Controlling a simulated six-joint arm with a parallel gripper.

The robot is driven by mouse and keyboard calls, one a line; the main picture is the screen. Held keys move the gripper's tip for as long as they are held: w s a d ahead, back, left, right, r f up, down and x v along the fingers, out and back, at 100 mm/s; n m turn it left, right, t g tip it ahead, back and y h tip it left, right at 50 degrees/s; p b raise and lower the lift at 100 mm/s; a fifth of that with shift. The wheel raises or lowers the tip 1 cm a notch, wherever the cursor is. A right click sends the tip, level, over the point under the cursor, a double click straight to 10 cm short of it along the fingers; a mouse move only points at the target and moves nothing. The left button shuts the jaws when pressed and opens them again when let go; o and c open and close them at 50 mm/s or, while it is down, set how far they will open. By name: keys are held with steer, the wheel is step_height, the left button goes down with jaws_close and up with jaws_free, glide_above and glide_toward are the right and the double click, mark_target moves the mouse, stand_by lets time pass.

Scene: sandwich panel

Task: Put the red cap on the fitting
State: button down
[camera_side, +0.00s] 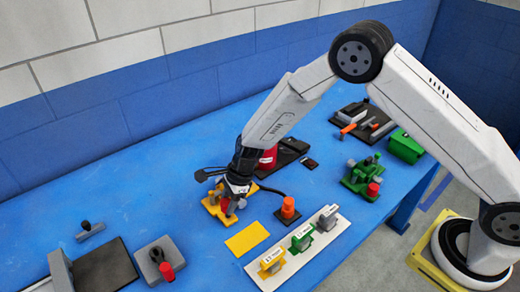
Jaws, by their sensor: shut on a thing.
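My gripper (232,198) points down over a yellow fixture (212,209) near the middle of the blue table. It is shut on a small red piece, which looks like the red cap (225,205). The jaws and the fixture hide part of it. The fitting seems to be among the parts on the yellow fixture, but it is too small and covered to make out. I cannot tell whether the cap touches it.
A yellow plate (247,239) and an orange cylinder on a black base (288,208) lie close by. A white strip (327,239) carries three small labelled blocks. A green fixture (359,180) with a red part and a grey block (154,254) with a red part stand farther off.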

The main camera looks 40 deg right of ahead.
mark_target(223, 204)
steer(key=shift+f, duration=1.5)
stand_by(1.6)
jaws_free()
stand_by(0.4)
steer(key=shift+r, duration=0.15)
steer(key=shift+r, duration=3.55)
steer(key=shift+r, duration=0.1)
